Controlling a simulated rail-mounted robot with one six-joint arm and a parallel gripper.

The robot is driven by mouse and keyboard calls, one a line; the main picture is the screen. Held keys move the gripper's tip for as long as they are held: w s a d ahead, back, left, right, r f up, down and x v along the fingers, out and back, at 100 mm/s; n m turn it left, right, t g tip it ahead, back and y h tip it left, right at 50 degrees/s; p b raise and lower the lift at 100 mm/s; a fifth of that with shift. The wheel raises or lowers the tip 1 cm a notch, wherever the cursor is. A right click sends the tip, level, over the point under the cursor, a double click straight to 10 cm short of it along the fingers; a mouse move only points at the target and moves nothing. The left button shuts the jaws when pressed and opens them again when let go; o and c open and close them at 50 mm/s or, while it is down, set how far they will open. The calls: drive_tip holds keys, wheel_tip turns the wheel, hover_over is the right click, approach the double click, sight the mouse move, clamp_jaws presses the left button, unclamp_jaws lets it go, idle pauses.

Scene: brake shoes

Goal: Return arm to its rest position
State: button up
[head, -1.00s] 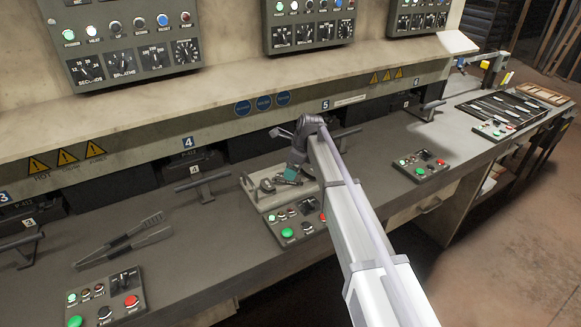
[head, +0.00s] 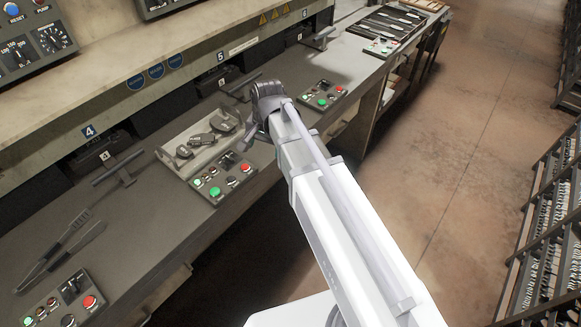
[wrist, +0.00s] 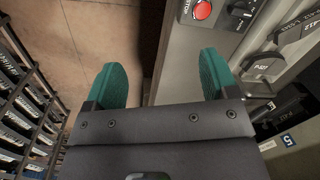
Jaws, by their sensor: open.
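My gripper (wrist: 162,78) is open and empty in the wrist view, its two teal fingertips well apart. Bench front edge and brown floor show between and beyond the fingers. In the head view my arm reaches up to the bench edge, and the wrist hides the gripper. A light tray (head: 172,152) with several dark metal parts (head: 198,139) lies on the bench just left of my wrist. Some of these parts also show at the right of the wrist view (wrist: 297,27).
A control box (head: 222,180) with green and red buttons stands in front of the tray; another box (head: 321,95) is beyond my wrist. Tongs (head: 60,252) lie at left. T-handles (head: 117,178) line the bench. Racks (head: 548,225) stand at right, with open floor (head: 440,150) between.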

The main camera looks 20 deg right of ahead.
drive_tip(key=s+d+n, duration=0.2)
drive_tip(key=s+n, duration=0.1)
drive_tip(key=s, duration=0.3)
drive_tip(key=s+d+n+h, duration=0.1)
drive_tip(key=s+d+n, duration=0.2)
drive_tip(key=s, duration=0.3)
drive_tip(key=shift+n, duration=0.6)
drive_tip(key=shift+f+b, duration=0.4)
drive_tip(key=shift+f, duration=0.05)
